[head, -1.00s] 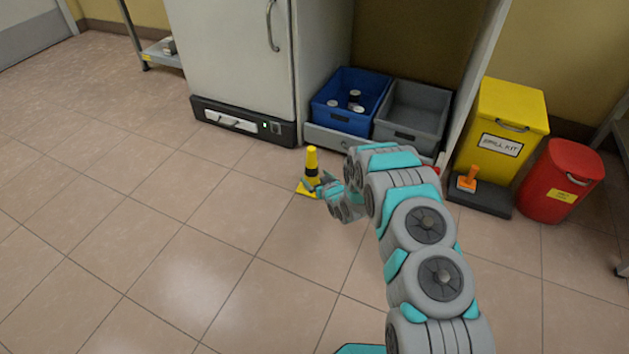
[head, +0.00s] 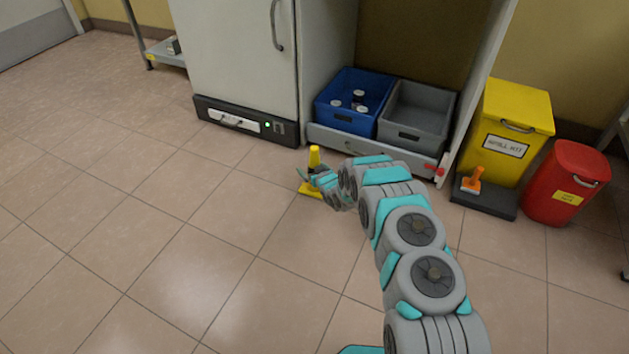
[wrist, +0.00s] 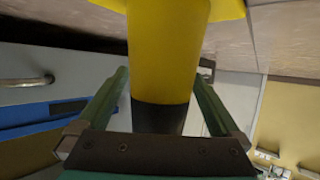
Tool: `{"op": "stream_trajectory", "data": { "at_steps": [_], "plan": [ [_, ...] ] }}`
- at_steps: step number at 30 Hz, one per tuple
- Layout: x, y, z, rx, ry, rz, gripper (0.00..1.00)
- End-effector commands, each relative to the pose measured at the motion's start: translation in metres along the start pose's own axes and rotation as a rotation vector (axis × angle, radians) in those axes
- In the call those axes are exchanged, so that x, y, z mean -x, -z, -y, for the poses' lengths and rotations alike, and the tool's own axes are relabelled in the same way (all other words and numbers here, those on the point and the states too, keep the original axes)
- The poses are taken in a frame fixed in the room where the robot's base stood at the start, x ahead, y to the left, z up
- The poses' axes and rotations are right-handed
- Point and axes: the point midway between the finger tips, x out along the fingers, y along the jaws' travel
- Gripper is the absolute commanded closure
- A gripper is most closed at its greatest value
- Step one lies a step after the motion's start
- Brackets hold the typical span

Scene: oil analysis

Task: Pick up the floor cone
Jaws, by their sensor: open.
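The floor cone (head: 314,158) is yellow with a dark band and a square yellow base, and stands upright on the tiled floor in front of the white cabinet. My gripper (head: 318,177) is at the cone's middle in the head view and hides part of its body and base. In the wrist view the cone (wrist: 165,55) fills the middle, with its dark band near the gripper's palm. The fingers of my gripper (wrist: 160,85) are open, one on each side of the cone, with a gap visible at least on the left.
A blue crate (head: 331,117) with several jars and a grey crate (head: 408,136) stand behind my arm. The floor at left is clear.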

Motion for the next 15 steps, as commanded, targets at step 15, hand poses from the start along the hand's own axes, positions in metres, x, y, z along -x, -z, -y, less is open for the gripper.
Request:
{"op": "stream_trajectory", "data": {
  "at_steps": [15],
  "plan": [
    [0.0001,0.0008,-0.0004,0.0,0.0,-0.001,0.37]
  ]
}}
